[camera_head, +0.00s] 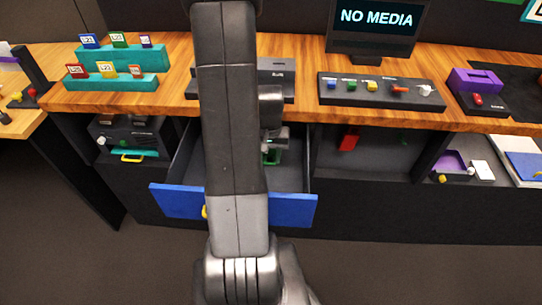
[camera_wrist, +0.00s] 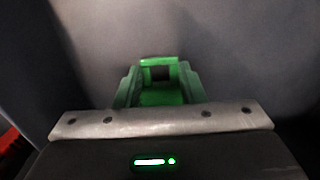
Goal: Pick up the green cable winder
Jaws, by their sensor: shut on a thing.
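The green cable winder (camera_wrist: 162,93) shows in the wrist view just beyond the grey bar of my gripper (camera_wrist: 161,122), with its lower part hidden behind that bar. In the head view a small part of the green winder (camera_head: 271,157) shows inside the open drawer with the blue front (camera_head: 290,211). My gripper (camera_head: 275,142) reaches down into the drawer from above and is shut on the winder. My arm hides much of the drawer's left part. I cannot tell whether the winder touches the drawer floor.
The wooden tabletop (camera_head: 180,85) overhangs the drawer's back. On it stand teal card racks (camera_head: 118,60), a panel with coloured switches (camera_head: 382,90) and a monitor (camera_head: 377,25). A red object (camera_head: 348,140) lies in the compartment to the right.

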